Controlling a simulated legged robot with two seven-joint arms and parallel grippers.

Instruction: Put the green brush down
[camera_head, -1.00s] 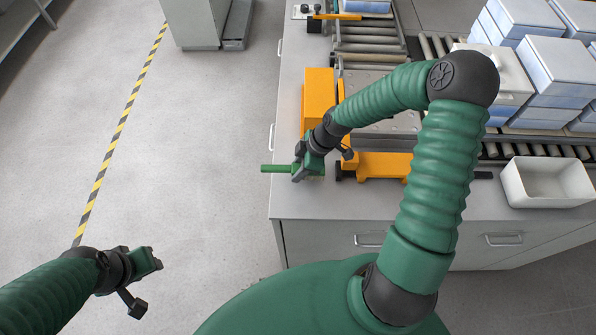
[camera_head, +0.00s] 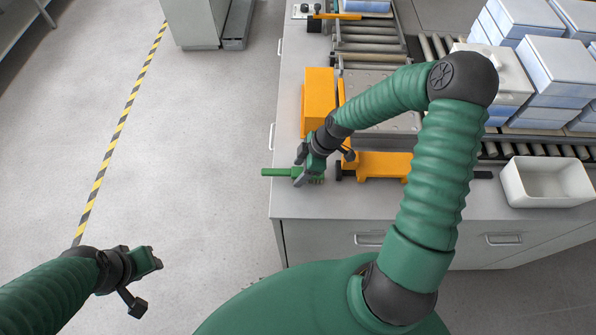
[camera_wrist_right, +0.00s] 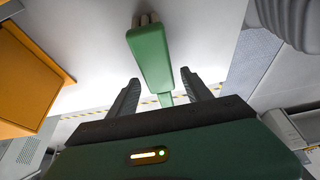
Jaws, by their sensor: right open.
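The green brush (camera_head: 279,172) is at the bench's left edge, its handle sticking out to the left past the edge. My right gripper (camera_head: 306,178) is over the brush, its jaws open. In the right wrist view the brush (camera_wrist_right: 151,58) shows between and beyond the two spread dark fingers (camera_wrist_right: 160,84), with a gap on both sides. Its pale bristles are at the top of that view. Whether the brush rests fully on the bench top is hard to tell. My left gripper (camera_head: 152,259) hangs over the floor at lower left, away from the brush, with nothing visible in it.
The grey bench top (camera_head: 340,205) is clear in front of the brush. An orange machine part (camera_head: 317,95) and an orange block (camera_head: 385,165) stand close behind and right. A white bin (camera_head: 546,182) and stacked boxes (camera_head: 555,70) are farther right.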

